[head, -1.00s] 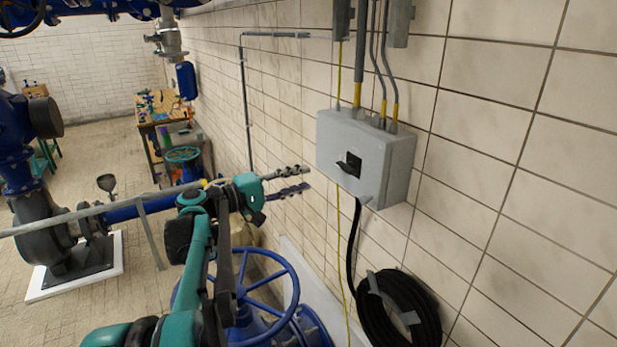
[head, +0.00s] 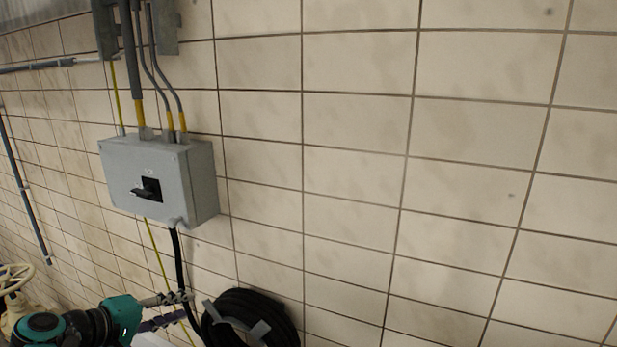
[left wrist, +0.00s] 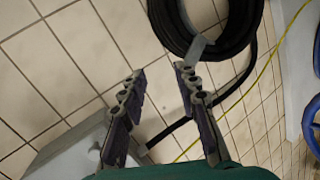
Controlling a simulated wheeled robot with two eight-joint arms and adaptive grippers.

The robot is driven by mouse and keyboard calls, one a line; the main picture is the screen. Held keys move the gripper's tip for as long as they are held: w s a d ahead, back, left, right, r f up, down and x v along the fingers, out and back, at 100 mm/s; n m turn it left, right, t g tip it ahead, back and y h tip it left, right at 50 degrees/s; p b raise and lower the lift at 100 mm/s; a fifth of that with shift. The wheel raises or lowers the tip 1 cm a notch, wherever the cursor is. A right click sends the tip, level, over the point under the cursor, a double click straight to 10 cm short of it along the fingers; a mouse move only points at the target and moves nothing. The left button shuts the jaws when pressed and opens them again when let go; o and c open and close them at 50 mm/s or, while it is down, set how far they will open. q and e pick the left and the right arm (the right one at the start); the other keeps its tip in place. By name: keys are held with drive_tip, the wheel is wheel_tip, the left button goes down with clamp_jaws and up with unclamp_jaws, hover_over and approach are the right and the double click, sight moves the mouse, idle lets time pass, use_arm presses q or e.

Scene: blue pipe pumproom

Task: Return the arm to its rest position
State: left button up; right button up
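My left arm is teal and black and comes in at the bottom left of the head view. Its gripper (head: 188,306) points right, below the switch box in the picture and by the left edge of the cable coil. In the left wrist view its two dark fingers stand apart with a clear gap (left wrist: 160,73) and nothing between them. Whether anything touches the wall cannot be told. My right gripper is not in view.
A grey switch box (head: 158,180) with a black rotary handle (head: 147,189) hangs on the tiled wall (head: 400,180). A black cable coil (head: 250,318) hangs below it, also in the left wrist view (left wrist: 238,45). A cream valve wheel (head: 14,279) stands far left.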

use_arm(q)
drive_tip(key=s+d+f+m+g+y+b, duration=0.1)
drive_tip(key=s+f+b, duration=0.4)
drive_tip(key=f, duration=0.7)
drive_tip(key=s+d+f+m+g+y+b, duration=0.1)
drive_tip(key=s+d+f+m+y+b, duration=0.2)
drive_tip(key=f, duration=0.9)
drive_tip(key=s+d+f+m+g+y+b, duration=0.1)
drive_tip(key=s+d+f+m+b, duration=0.4)
drive_tip(key=f+b, duration=0.5)
wheel_tip(320, 180, down, 2)
drive_tip(key=s+d+y, duration=0.1)
drive_tip(key=s, duration=0.1)
drive_tip(key=shift+s+d+f+m+g, duration=0.2)
drive_tip(key=shift+s+d+m+g, duration=0.1)
drive_tip(key=shift+g, duration=0.1)
